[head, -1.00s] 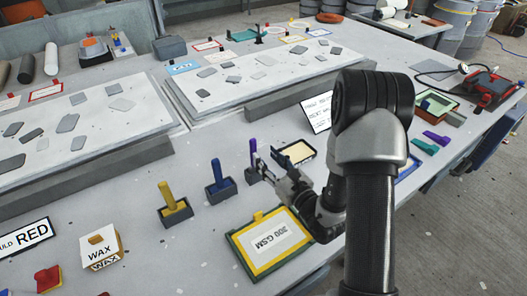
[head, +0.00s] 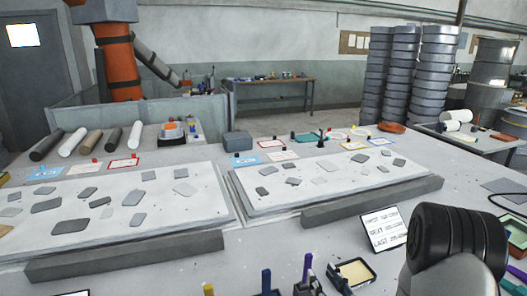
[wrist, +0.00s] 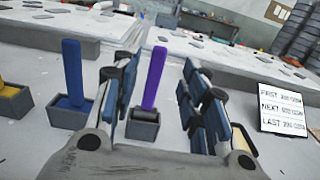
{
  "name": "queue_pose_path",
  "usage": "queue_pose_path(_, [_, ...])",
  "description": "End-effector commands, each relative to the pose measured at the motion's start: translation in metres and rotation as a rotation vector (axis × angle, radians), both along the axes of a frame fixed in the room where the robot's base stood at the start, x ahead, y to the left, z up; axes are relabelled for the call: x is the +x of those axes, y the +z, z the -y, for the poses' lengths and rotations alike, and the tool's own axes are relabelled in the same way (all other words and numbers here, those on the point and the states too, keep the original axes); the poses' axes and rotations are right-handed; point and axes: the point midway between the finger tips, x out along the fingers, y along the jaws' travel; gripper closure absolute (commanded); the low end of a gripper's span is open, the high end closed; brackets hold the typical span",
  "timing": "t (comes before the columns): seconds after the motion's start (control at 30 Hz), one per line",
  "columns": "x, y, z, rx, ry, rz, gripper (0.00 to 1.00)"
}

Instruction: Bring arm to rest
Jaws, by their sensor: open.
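My gripper (wrist: 160,82) is open, with its two padded fingers apart in the wrist view. A purple handle (wrist: 153,78) stands upright in a small grey holder (wrist: 146,130) and shows between the fingers, with no visible grip on it. I cannot tell whether the fingers reach around it or stop short. In the head view the purple handle (head: 307,266) is at the bottom edge, where my gripper is mostly cut off. My arm's dark elbow stands at the lower right.
A blue handle (wrist: 72,72) in its holder is close left of my gripper; a yellow one (wrist: 8,85) is farther left. A lettered sign (wrist: 283,108) stands to the right. Low slabs with grey patches (head: 330,178) lie behind. Open space is above the bench.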

Motion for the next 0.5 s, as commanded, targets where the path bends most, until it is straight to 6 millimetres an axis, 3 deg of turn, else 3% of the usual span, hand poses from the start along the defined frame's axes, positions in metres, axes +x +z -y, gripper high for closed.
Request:
queue_pose_path(0.03, [0.0,0.016,0.0,0.0,-0.001,0.002,0.6])
queue_pose_path(0.13, [0.0,0.032,0.0,0.0,-0.001,0.002,0.6])
queue_pose_path(0.37, [-0.021,0.094,-0.083,-0.078,0.344,0.102,0.6])
queue_pose_path(0.5, [-0.062,0.134,-0.141,-0.197,0.622,0.169,0.6])
